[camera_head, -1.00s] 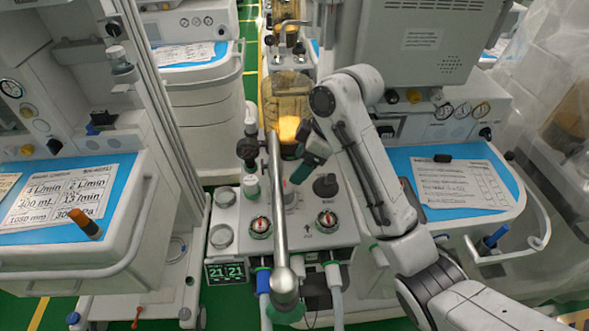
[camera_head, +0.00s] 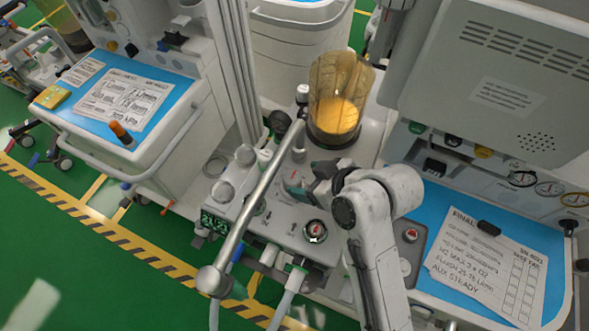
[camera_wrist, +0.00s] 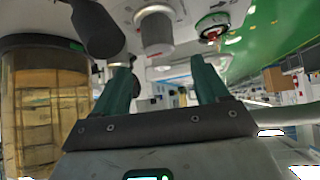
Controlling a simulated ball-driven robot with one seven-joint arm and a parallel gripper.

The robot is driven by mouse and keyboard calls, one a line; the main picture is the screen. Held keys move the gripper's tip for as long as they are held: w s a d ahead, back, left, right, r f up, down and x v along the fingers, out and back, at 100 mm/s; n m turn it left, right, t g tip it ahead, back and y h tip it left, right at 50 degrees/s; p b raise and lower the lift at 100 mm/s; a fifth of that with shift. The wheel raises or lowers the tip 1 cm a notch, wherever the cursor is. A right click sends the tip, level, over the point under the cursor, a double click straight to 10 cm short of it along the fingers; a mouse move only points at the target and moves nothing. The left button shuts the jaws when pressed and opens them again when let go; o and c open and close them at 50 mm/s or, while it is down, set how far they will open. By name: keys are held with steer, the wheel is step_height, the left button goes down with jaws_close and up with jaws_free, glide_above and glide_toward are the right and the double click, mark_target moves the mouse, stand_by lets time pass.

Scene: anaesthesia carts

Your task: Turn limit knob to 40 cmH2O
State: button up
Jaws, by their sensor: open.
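My gripper (camera_head: 318,182) is open and sits over the right part of the grey absorber panel (camera_head: 262,210), just below the amber canister. In the wrist view its two green fingers (camera_wrist: 165,80) stand apart with nothing between them. No label or scale value is legible, so I cannot tell the limit knob's setting. In the head view my gripper and arm hide part of the panel.
A silver tube (camera_head: 250,208) crosses above the panel. The amber canister (camera_head: 340,95) stands behind my gripper. A paper form (camera_head: 490,265) lies on the blue top at right.

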mark_target(292, 178)
steer(key=x, duration=0.9)
steer(key=shift+f, duration=0.15)
steer(key=shift+c, duration=0.4)
steer(key=c, duration=0.9)
steer(key=shift+p, duration=0.4)
